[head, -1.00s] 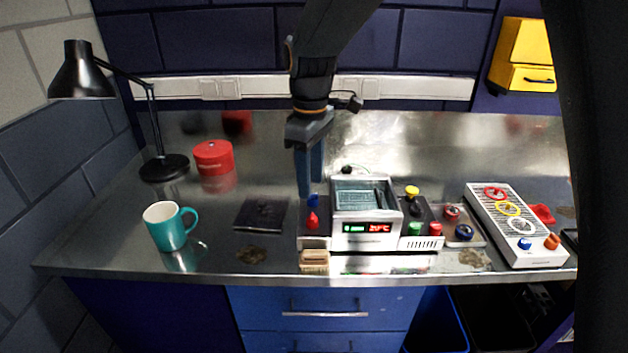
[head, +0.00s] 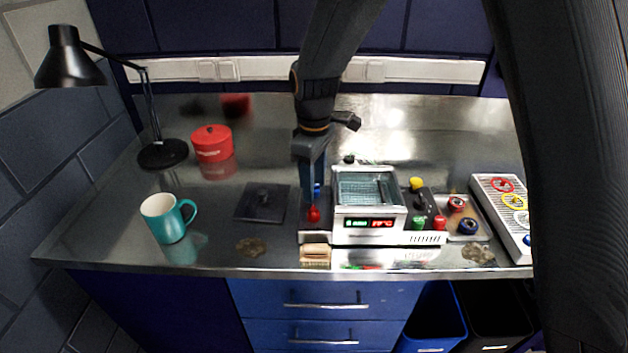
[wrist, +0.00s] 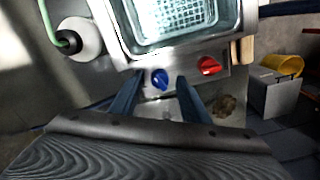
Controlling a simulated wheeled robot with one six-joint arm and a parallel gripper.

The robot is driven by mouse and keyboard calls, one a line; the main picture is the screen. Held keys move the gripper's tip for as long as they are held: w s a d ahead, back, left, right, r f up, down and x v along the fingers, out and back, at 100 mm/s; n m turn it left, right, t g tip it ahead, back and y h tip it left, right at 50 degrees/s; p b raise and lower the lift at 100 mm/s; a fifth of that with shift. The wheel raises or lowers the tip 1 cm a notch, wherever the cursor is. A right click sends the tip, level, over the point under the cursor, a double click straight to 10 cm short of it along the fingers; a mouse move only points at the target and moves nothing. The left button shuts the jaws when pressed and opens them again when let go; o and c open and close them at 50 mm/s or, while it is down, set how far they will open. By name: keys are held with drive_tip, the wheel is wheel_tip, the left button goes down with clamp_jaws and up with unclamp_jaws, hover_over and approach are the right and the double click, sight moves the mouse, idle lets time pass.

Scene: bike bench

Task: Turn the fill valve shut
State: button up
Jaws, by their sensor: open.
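A basket-holding bath unit (head: 340,237) stands on the steel bench with a small panel on its left. That panel carries a blue valve knob (wrist: 160,78) and a red valve knob (head: 314,215); the red one also shows in the wrist view (wrist: 208,66). I cannot read which one is the fill valve. My gripper (head: 313,197) points down over the panel, its fingers open and empty. In the wrist view, the fingertips (wrist: 158,88) lie on either side of the blue knob; contact cannot be told. In the head view, the fingers partly hide the blue knob.
Yellow, green and red knobs (head: 416,184) sit on the unit's right panel. A wooden brush (head: 315,255) lies in front, a dark plate (head: 262,203) to the left. A teal mug (head: 165,219), red tin (head: 212,144) and black lamp (head: 163,153) stand farther left.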

drive_tip(key=shift+f, duration=0.1)
drive_tip(key=c, duration=1.1)
drive_tip(key=shift+o, duration=0.2)
drive_tip(key=shift+n, duration=0.4)
drive_tip(key=n, duration=0.3)
drive_tip(key=n+b, duration=0.1)
drive_tip(key=n, duration=0.2)
drive_tip(key=shift+n, duration=0.3)
drive_tip(key=n+b, duration=0.1)
drive_tip(key=n, duration=0.5)
drive_tip(key=shift+n, duration=0.6)
